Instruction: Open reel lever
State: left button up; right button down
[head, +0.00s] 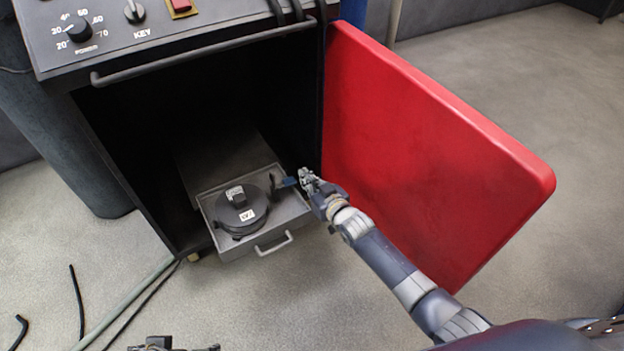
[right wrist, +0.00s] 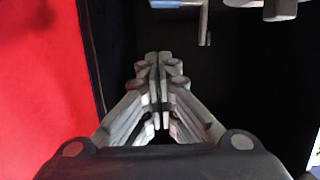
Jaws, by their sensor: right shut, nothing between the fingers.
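A round black reel (head: 240,212) lies in a pulled-out grey drawer (head: 222,249) low in the cabinet. A grey block sits on top of the reel, above a small white label. A small part with a blue end (head: 288,182), possibly the reel lever, stands at the reel's right. A blue-ended part (right wrist: 176,3) also shows at the top edge of the right wrist view. My right gripper (head: 304,174) is shut and empty, just right of the blue-ended part; I cannot tell whether they touch. Only the top of my left gripper (head: 172,345) shows at the bottom edge.
The red cabinet door (head: 430,150) stands open, close to my right arm. A bar handle (head: 205,48) crosses the cabinet top below a control panel (head: 110,30). The drawer has a front handle (head: 274,245). Hoses (head: 125,308) lie on the floor at left.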

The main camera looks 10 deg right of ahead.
pick_arm(q)
jog(key=shift+x, duration=1.7)
pick_arm(e)
jog(key=shift+v, duration=1.35)
